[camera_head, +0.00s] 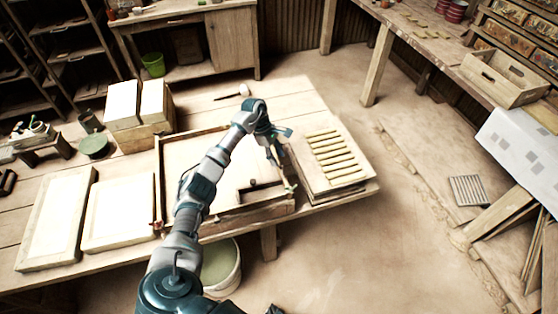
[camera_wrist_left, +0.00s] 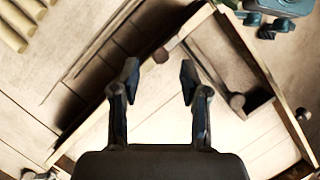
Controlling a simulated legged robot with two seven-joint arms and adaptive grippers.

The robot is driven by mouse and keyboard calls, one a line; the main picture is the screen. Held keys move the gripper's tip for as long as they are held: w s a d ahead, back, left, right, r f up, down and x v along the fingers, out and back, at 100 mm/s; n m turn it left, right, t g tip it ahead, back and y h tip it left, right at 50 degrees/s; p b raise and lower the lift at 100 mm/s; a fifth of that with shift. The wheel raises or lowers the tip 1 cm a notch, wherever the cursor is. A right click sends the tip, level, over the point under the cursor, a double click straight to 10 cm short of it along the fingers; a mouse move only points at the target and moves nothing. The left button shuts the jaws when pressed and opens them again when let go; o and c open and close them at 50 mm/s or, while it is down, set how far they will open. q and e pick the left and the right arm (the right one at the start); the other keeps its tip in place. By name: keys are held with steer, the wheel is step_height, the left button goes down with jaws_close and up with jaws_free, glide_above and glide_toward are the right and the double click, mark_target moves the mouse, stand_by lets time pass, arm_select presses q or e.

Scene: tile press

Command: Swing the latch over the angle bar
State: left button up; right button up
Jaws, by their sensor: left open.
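A large wooden frame (camera_head: 163,185) lies on the table, its near right corner under my left gripper (camera_head: 280,165). A dark L-shaped piece, seemingly the angle bar (camera_head: 262,187), lies inside that corner. A small brown knob (camera_wrist_left: 161,55) sits at the rim, just beyond my fingertips. I cannot tell for certain which piece is the latch. My left gripper (camera_wrist_left: 159,82) is open, with nothing held between its fingers. My right gripper is not seen.
A board with several pale rolls (camera_head: 335,158) lies right of the frame. Two pale panels (camera_head: 119,210) lie to the left. A bucket (camera_head: 222,266) stands below the table's front edge.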

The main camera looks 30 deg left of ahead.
mark_target(282, 170)
arm_select(q)
steer(key=shift+x, duration=1.25)
jaws_close()
